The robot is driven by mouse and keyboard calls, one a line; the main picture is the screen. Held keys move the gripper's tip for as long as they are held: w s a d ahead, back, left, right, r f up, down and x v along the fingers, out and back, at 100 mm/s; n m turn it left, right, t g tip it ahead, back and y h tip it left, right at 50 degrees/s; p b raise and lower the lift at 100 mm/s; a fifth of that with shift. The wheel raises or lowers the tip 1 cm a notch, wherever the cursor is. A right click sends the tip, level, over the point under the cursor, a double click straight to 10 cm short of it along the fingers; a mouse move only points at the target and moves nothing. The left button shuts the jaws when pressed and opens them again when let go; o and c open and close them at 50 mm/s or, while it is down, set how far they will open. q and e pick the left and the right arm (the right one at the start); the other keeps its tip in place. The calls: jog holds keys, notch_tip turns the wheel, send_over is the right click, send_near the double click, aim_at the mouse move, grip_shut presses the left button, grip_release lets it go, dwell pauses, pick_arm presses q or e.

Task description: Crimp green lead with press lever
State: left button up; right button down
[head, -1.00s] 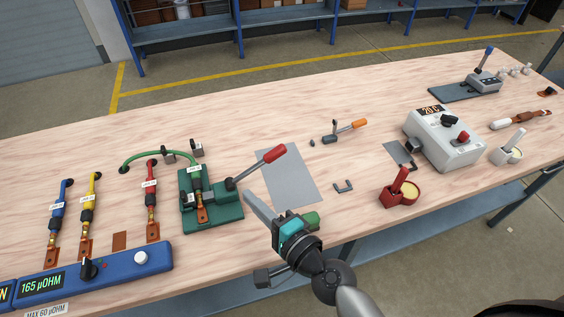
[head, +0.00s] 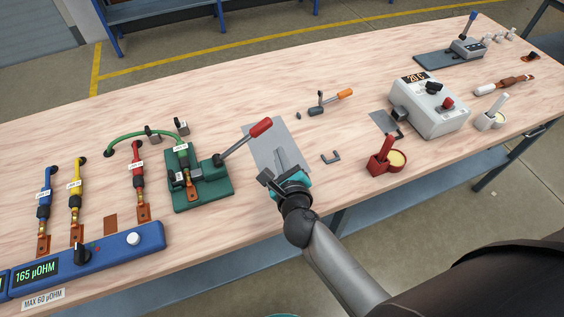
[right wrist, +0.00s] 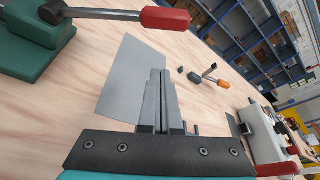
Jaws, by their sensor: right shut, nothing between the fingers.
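The green crimp press (head: 203,188) stands on the bench left of centre. Its lever has a red handle (head: 261,127) that slants up to the right; the handle also shows at the top of the right wrist view (right wrist: 165,19). The green lead (head: 128,138) arcs from the left into the press, and its labelled end (head: 184,158) lies in the press bed with a copper lug (head: 192,190) at the front. My right gripper (head: 281,155) is shut and empty over the grey mat, below and right of the red handle, apart from it. My left gripper is not in view.
The grey mat (head: 262,140) lies right of the press. Blue (head: 45,185), yellow (head: 75,190) and red (head: 138,165) leads stand at the left behind the blue meter (head: 110,250).

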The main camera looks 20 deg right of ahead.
aim_at(245, 140)
jog(key=x, duration=0.5)
jog(key=shift+w+a+r+b, duration=0.1)
jog(key=shift+w+r+b, duration=0.05)
jog(key=shift+b, duration=0.25)
jog(key=shift+a+r+p, duration=0.4)
jog(key=shift+a+r, duration=0.05)
jog(key=shift+r, duration=0.35)
jog(key=shift+a+r+p, duration=0.4)
jog(key=shift+a+r, duration=0.1)
jog(key=shift+r, duration=0.25)
